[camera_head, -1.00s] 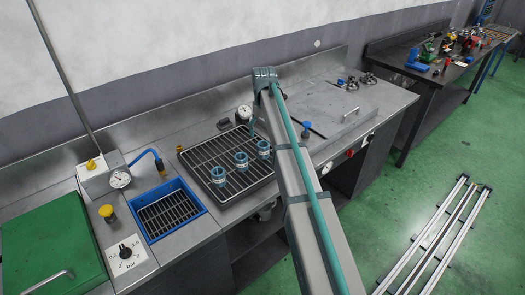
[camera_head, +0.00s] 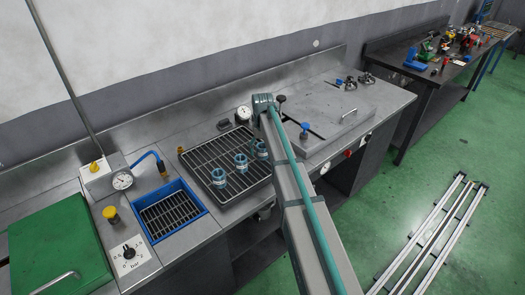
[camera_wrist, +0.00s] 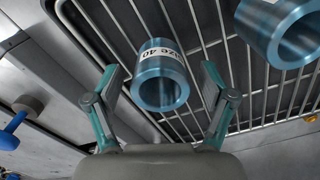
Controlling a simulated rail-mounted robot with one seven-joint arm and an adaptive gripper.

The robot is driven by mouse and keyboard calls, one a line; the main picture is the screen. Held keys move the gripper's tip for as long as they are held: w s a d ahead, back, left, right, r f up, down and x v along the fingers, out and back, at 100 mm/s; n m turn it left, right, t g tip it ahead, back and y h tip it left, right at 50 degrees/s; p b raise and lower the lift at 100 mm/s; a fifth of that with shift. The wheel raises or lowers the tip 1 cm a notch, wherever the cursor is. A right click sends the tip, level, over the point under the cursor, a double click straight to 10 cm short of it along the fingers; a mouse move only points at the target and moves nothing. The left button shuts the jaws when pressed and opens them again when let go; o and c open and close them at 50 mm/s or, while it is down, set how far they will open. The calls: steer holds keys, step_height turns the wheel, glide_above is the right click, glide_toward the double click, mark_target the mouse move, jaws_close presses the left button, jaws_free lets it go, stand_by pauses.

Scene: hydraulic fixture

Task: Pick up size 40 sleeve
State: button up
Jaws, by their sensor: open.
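The size 40 sleeve (camera_wrist: 160,79) is a translucent blue, thick-walled ring with a white label reading "size 40" in the wrist view. It stands on a wire rack. My gripper (camera_wrist: 161,76) is open, with one teal finger on each side of this sleeve and a gap visible to each. A second blue sleeve (camera_wrist: 282,30) is at the upper right of the wrist view. In the head view, three sleeves stand in a row: one at the left (camera_head: 219,177), one in the middle (camera_head: 241,163) and one at the right (camera_head: 262,150). My arm hides most of the gripper there.
The wire rack (camera_head: 205,155) sits in a tray set into the metal bench. A blue-framed basin (camera_head: 172,211) lies to its left. A pressure gauge (camera_head: 244,114) stands behind the rack. A blue knob (camera_head: 305,130) rises right of the rack.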

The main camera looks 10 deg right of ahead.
jaws_close()
stand_by(0.3)
steer(key=shift+r, duration=0.15)
